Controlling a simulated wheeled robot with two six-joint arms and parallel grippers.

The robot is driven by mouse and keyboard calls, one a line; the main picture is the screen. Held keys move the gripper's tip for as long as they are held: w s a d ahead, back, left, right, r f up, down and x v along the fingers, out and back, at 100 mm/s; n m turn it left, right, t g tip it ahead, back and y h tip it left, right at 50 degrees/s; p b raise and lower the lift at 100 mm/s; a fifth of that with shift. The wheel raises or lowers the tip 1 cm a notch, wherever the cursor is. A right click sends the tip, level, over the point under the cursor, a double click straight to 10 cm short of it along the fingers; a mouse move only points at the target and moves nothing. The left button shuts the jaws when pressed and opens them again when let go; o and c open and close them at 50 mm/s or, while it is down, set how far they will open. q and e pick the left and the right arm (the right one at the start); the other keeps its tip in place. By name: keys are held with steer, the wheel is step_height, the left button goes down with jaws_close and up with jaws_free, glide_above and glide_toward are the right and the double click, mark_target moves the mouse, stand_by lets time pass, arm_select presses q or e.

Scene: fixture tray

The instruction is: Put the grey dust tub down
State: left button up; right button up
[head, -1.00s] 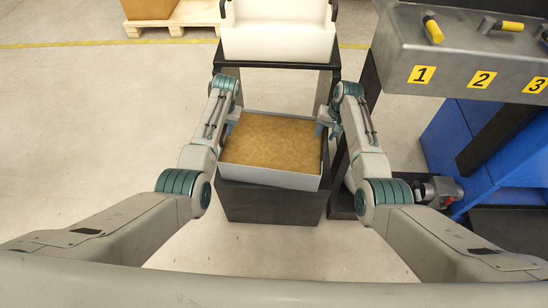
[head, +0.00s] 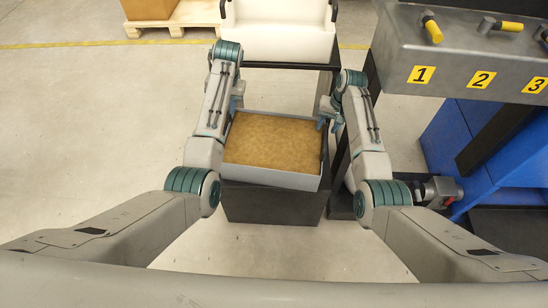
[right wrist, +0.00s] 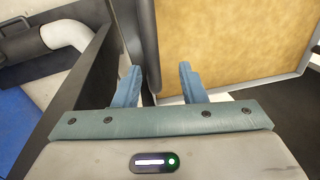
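The grey dust tub (head: 272,178), filled with brown dust, stands on a black stand (head: 272,205) in the middle of the head view. Its rim (right wrist: 230,82) and dust also show in the right wrist view. My right gripper (head: 329,120) is at the tub's right side. In the right wrist view its two blue fingers (right wrist: 158,84) are spread apart near the tub's edge, with no visible grip on it. My left gripper (head: 236,104) is at the tub's far left corner, partly hidden by its arm; its finger gap is unclear.
A white container (head: 280,38) with black handles stands on a black frame behind the tub. A grey fixture (head: 465,60) with numbered yellow labels and a blue cabinet (head: 440,140) are at the right.

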step_height(320, 180, up, 6)
stand_by(0.7)
